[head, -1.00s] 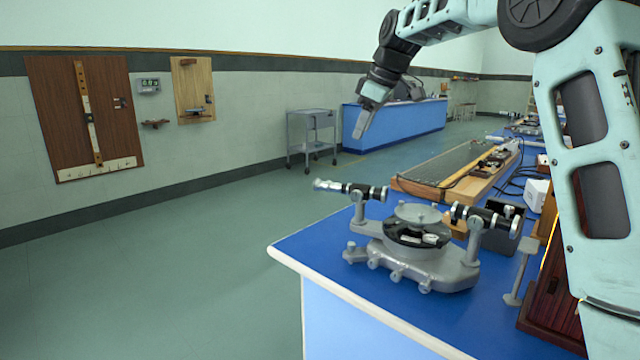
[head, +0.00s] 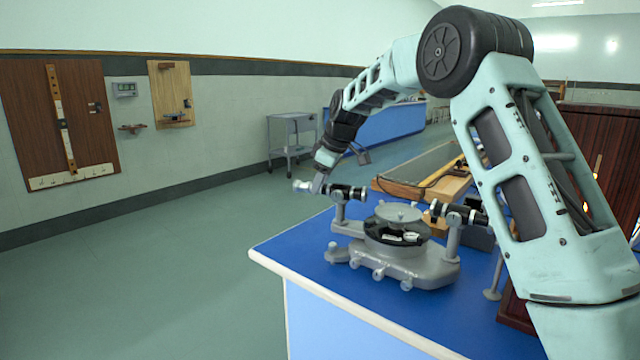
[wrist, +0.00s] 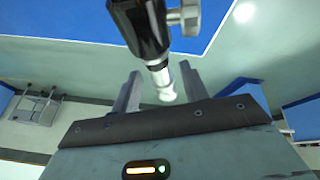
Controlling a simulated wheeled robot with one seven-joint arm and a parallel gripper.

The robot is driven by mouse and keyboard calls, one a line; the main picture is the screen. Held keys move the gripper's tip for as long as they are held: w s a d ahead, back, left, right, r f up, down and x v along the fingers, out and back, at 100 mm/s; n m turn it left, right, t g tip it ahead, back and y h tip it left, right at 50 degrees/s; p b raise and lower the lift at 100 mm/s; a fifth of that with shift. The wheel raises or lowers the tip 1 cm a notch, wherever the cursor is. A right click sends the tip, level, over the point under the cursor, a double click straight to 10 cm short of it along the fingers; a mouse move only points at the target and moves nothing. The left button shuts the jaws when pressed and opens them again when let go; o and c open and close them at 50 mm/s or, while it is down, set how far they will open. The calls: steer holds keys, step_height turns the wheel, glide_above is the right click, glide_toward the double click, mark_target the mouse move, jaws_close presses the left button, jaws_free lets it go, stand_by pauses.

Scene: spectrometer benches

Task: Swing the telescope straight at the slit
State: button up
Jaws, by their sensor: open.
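The spectrometer (head: 420,268) stands on the blue bench with its round table (head: 398,212) in the middle. The telescope (head: 348,192), a black tube with a silver eyepiece end, is on its left arm. The collimator (head: 458,213), another black tube, is on the right; my arm stands close to its outer end, and I cannot make out the slit. My gripper (head: 314,184) is open at the telescope's eyepiece end. In the wrist view the silver eyepiece (wrist: 165,84) lies between the two fingers, with visible gaps, and the black tube (wrist: 142,28) runs away beyond them.
A wooden-framed apparatus (head: 410,188) lies on the bench behind the spectrometer. A small stand (head: 493,294) and a dark wooden cabinet are at the right, beside my arm. A grey trolley (head: 292,132) stands by the wall. The floor left of the bench is clear.

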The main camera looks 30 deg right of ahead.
steer(key=shift+w+a+f, duration=0.1)
steer(key=shift+f, duration=0.25)
jaws_close()
steer(key=shift+w+d+r+p, duration=0.15)
steer(key=shift+d+p, duration=0.05)
steer(key=shift+p, duration=0.15)
steer(key=w+d+m+h+p, duration=0.1)
steer(key=w+d+m+p, duration=0.2)
steer(key=d+p, duration=0.1)
steer(key=shift+w+d+m, duration=0.15)
steer(key=shift+d+m, duration=0.25)
steer(key=shift+d, duration=0.2)
jaws_free()
